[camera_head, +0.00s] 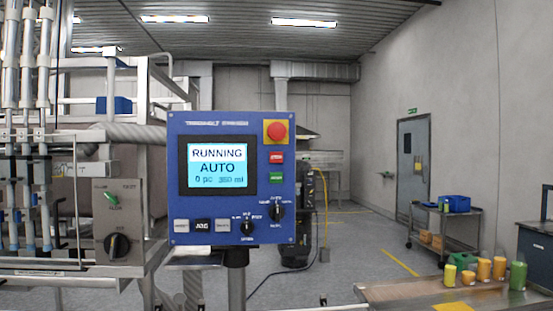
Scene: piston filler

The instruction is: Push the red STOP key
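A blue control panel (215,210) on a post stands upright in the middle of the head view. The red key (276,158) is small and rectangular, on the panel's right side; its lettering is too small to read surely. A green key (276,178) sits just below it. A round red mushroom button (277,132) on a yellow plate sits just above it. The screen (218,166) reads "RUNNING" and "AUTO". Neither of my grippers is in view, and nothing covers the panel's face.
Two black rotary knobs and several small keys sit low on the panel. A grey box with a knob (118,230) and the filler's metal tubes stand at left. A table (400,291) at front right bears several yellow and green containers. A cart (445,235) stands behind.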

